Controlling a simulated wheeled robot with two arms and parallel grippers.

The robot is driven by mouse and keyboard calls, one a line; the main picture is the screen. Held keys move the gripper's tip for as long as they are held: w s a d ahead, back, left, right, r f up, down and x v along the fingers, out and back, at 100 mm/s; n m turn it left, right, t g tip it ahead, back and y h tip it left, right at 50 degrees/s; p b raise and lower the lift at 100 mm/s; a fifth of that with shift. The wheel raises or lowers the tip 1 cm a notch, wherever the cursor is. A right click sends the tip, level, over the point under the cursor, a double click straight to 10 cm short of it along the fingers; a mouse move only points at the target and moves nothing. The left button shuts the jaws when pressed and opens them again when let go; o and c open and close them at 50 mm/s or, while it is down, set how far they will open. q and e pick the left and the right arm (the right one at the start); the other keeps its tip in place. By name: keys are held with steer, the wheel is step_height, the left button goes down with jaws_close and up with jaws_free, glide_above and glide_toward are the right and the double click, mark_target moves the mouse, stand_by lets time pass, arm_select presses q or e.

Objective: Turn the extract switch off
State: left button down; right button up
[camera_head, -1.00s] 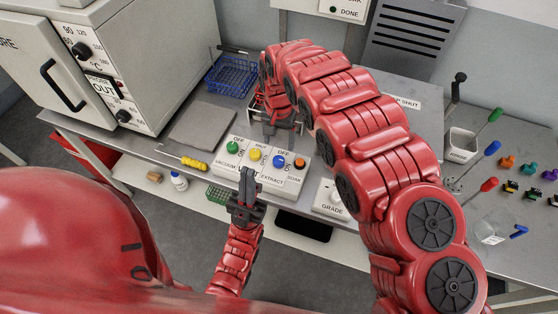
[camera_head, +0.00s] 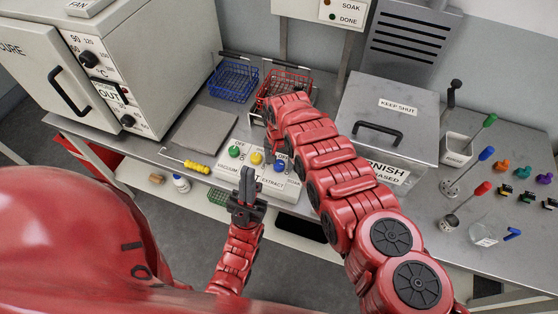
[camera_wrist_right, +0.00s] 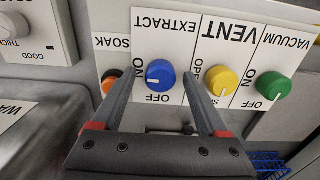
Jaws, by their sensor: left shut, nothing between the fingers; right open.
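The extract switch is a blue knob (camera_wrist_right: 160,74) on a white plate marked EXTRACT in the right wrist view. Its white pointer line points left in that view, to the ON side; OFF is printed below it. The knob also shows on the panel in the head view (camera_head: 279,167). My right gripper (camera_wrist_right: 156,82) is open, its two fingers spread either side of the knob; I cannot tell whether they touch it. In the head view my right arm hides its fingers. My left gripper (camera_head: 246,180) is shut and empty, in front of the panel.
A yellow knob (camera_wrist_right: 221,82) and a green knob (camera_wrist_right: 273,86) sit to the right of the blue knob. An orange knob (camera_wrist_right: 109,80), partly hidden by a finger, is on its left. Behind the panel stand a red basket (camera_head: 290,82) and a blue basket (camera_head: 233,80).

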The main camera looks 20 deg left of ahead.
jaws_close()
stand_by(0.3)
